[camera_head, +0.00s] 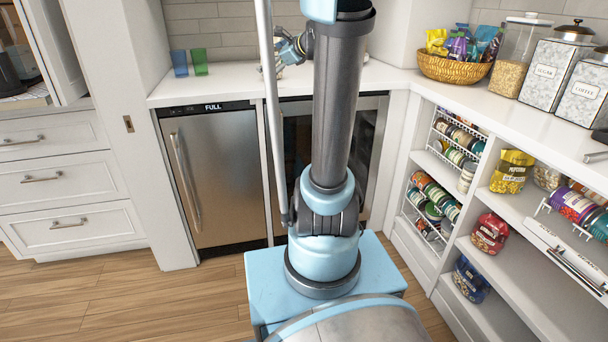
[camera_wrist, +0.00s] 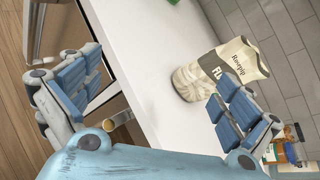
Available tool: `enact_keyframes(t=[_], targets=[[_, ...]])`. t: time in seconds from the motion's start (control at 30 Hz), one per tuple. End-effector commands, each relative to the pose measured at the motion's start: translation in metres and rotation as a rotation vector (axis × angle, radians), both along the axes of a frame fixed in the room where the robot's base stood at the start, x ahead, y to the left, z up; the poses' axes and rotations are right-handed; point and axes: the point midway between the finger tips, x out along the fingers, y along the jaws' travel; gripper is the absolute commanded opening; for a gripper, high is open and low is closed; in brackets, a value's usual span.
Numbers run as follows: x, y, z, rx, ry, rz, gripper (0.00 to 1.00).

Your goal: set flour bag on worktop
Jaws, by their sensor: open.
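The space between the fingers is empty. In the head view my gripper (camera_head: 289,50) is over the back worktop (camera_head: 235,82), partly behind my arm. The bag is hidden in the head view.
Green and blue glasses (camera_head: 190,63) stand at the worktop's left. A wicker basket (camera_head: 455,69) and canisters (camera_head: 556,72) line the right counter. Small items (camera_wrist: 290,145) stand near the tiled wall in the wrist view. Shelves with jars (camera_head: 490,232) are at the right.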

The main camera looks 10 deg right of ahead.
Motion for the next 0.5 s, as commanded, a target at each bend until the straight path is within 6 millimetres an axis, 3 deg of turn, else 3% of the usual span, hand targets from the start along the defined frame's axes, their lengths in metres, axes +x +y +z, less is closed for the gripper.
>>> enact_keyframes(t=[0.03,0.2,0.37,0.5], targets=[[-0.024,0.013,-0.016,-0.111,-0.009,0.071,0.98],[-0.100,0.038,-0.073,-0.492,-0.044,0.336,0.98],[-0.172,0.043,-0.129,-0.820,-0.075,0.615,0.98],[-0.234,0.035,-0.177,-1.078,-0.099,0.884,0.98]])
